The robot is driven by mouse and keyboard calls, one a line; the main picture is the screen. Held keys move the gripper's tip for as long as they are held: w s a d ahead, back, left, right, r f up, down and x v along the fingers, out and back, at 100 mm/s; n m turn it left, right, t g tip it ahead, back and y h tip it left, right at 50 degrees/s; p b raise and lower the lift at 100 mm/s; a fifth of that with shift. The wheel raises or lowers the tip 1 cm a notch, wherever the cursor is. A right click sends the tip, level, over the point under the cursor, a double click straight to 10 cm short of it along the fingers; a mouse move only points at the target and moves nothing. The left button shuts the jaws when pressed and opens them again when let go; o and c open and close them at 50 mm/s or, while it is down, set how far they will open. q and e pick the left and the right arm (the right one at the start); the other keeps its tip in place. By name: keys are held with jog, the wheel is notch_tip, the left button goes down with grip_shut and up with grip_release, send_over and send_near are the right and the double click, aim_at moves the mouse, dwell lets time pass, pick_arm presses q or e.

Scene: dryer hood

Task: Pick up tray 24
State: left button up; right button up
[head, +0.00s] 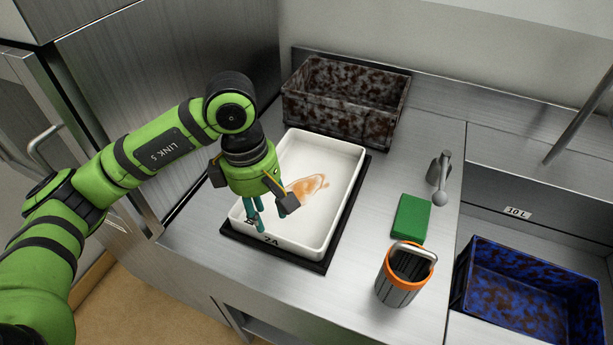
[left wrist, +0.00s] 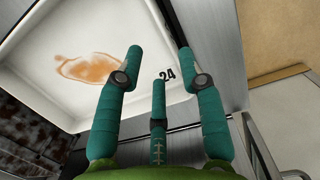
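Tray 24 (head: 318,150) is a white, shallow rectangular tray with an orange-brown stain on its floor and a black number on its near wall. It sits on a black mat (head: 347,222) on the steel counter. In the left wrist view, the tray (left wrist: 60,32) fills the upper left and its number reads 24. My left gripper (head: 254,216) hangs over the tray's near left part, close to the numbered end. Its teal fingers (left wrist: 160,68) are spread apart with nothing between them. Whether a fingertip touches the rim I cannot tell. My right gripper is not in view.
A rust-mottled bin (head: 345,105) stands behind the tray. To the right are a grey tap (head: 440,175), a green block (head: 411,218) and an orange-rimmed dark cup (head: 405,275). A blue mottled crate (head: 530,295) sits lower at far right. A steel cabinet wall rises at left.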

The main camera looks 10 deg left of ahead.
aim_at(272, 234)
pick_arm(q)
jog(key=f, duration=0.1)
jog(key=s+f, duration=0.1)
jog(key=f, duration=0.1)
jog(key=d+f+b, duration=0.1)
jog(key=shift+s+f, duration=0.25)
jog(key=shift+f, duration=0.05)
jog(key=shift+w+f+b, duration=0.25)
jog(key=shift+f+b, duration=0.05)
jog(key=shift+f, duration=0.45)
jog(key=shift+c, duration=0.4)
jog(key=shift+s, duration=0.1)
jog(key=c, duration=0.7)
grip_shut()
jog(key=shift+r, duration=0.2)
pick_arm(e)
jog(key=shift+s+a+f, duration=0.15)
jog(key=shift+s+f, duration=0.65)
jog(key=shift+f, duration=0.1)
